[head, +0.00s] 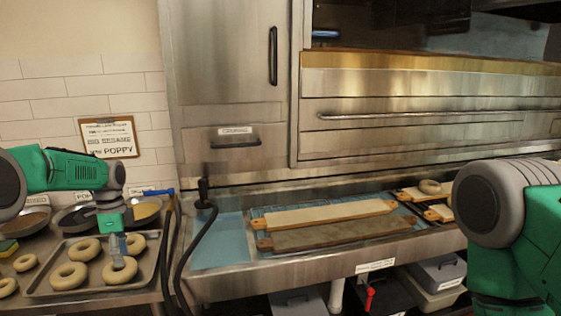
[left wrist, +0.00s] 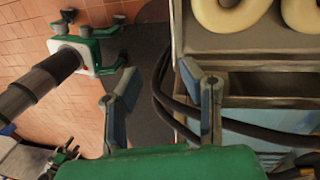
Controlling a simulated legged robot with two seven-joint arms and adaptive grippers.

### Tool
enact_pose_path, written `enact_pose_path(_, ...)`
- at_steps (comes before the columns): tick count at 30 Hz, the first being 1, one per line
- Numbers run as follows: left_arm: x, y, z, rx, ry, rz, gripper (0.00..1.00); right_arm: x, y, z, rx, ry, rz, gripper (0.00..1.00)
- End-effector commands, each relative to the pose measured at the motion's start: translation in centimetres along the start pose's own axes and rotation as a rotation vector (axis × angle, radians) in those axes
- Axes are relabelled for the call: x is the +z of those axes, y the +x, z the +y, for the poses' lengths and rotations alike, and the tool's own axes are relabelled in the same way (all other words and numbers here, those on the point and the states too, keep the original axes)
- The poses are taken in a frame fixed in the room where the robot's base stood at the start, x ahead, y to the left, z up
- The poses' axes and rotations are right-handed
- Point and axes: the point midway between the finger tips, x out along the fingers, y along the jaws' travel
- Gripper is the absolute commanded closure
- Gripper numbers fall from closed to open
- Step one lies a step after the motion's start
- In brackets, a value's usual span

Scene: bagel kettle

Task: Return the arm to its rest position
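My left arm comes in from the left in the head view, with its gripper (head: 118,250) pointing down over the bagel tray (head: 60,290). In the left wrist view, the left gripper (left wrist: 160,78) has its two blue-grey fingers apart with nothing between them. Several pale ring bagels lie on the tray, one of them (head: 119,270) right by the fingertips in the head view. I cannot tell from the head view whether the fingers touch it. Part of my right arm (head: 510,210) shows at the right edge; its gripper is out of view.
Bowls (head: 148,211) stand behind the tray. A dark hose (head: 190,245) hangs right of it. An oven (head: 420,110) is behind. Loose bagels (head: 25,262) lie left of the tray.

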Motion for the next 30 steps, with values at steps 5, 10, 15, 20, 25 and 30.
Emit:
enact_pose_path(5,-2.8,8.0,1.9,-0.010,-0.087,0.011,0.65,0.1,1.5,0.0,0.000,0.000,-0.001,0.29)
enact_pose_path(10,-5.6,18.6,6.8,-0.025,-0.242,0.037,0.65,0.2,3.5,0.0,0.000,0.000,-0.001,0.29)
enact_pose_path(15,-6.5,28.4,14.9,-0.043,-0.461,0.072,0.65,0.4,5.7,-0.1,0.000,0.000,-0.001,0.29)
enact_pose_path(20,-5.1,34.7,24.0,-0.063,-0.691,0.098,0.65,0.5,7.7,-0.1,0.000,0.000,-0.001,0.29)
enact_pose_path(25,-1.8,37.5,33.2,-0.096,-0.931,0.115,0.65,0.6,9.7,-0.1,0.000,0.000,-0.001,0.29)
enact_pose_path(30,1.1,37.1,38.9,-0.136,-1.099,0.131,0.65,0.7,10.8,-0.1,0.000,0.000,-0.001,0.29)
